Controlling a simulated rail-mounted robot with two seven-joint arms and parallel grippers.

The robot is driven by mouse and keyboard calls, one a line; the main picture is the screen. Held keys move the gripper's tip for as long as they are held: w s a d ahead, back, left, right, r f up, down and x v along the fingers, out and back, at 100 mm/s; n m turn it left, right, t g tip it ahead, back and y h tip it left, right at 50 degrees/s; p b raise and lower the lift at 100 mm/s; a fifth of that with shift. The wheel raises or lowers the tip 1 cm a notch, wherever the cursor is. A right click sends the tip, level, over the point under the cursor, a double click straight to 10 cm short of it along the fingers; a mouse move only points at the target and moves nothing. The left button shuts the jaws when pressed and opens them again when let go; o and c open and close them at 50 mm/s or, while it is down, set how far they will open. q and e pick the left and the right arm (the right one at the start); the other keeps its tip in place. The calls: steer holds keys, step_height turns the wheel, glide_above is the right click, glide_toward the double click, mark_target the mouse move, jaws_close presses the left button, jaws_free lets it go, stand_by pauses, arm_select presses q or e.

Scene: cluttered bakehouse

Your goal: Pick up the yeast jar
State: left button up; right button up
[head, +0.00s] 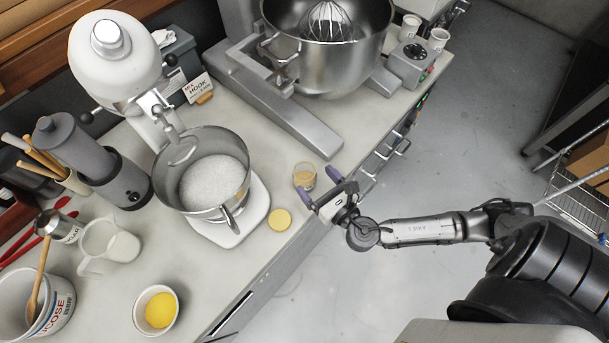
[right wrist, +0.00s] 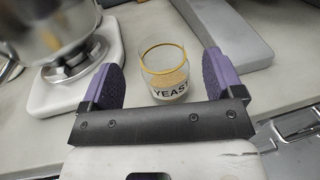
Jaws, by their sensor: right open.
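The yeast jar (head: 304,176) is a small clear glass with tan contents, standing on the counter near its front edge. In the right wrist view the yeast jar (right wrist: 165,74) shows a gold rim and the label "YEAST". My right gripper (head: 320,187) is open, its purple fingers at the counter edge beside the jar. In the right wrist view the right gripper (right wrist: 165,80) has one finger on each side of the jar, with gaps left and right. The jar appears upright. My left gripper is not in view.
A mixer bowl (head: 236,160) with white contents stands left of the jar on a white base (head: 247,215). A yellow lid (head: 280,220) lies close by. A big mixer's grey leg (head: 305,128) lies behind the jar. The aisle floor (head: 440,150) is clear.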

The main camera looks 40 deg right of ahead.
mark_target(311, 176)
steer(key=shift+w+d+f, duration=0.1)
steer(key=shift+w+d, duration=0.05)
steer(key=shift+w, duration=1.2)
steer(key=shift+w+d, duration=0.15)
steer(key=shift+w, duration=1.15)
steer(key=c, duration=1.3)
